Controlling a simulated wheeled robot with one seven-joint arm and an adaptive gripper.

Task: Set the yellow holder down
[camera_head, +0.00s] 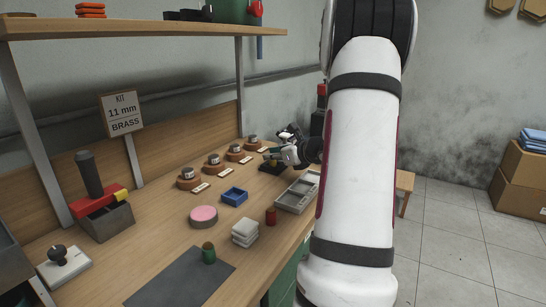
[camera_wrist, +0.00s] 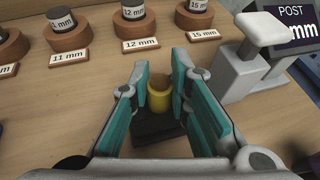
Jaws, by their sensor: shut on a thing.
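The yellow holder (camera_wrist: 158,101) is a small hollow cylinder, seen upright between the teal finger pads of my gripper (camera_wrist: 160,78) in the wrist view. My gripper is shut on it. A black pad (camera_wrist: 152,134) lies below and around the holder's base; I cannot tell whether the holder touches it. In the head view my gripper (camera_head: 273,155) is at the far right of the bench, over the black pad (camera_head: 270,168), and largely hides the holder.
Round wooden stands with labelled weights (camera_wrist: 135,23) line the back of the bench. A grey press-like device (camera_wrist: 247,60) and a POST display (camera_wrist: 292,25) stand to the right.

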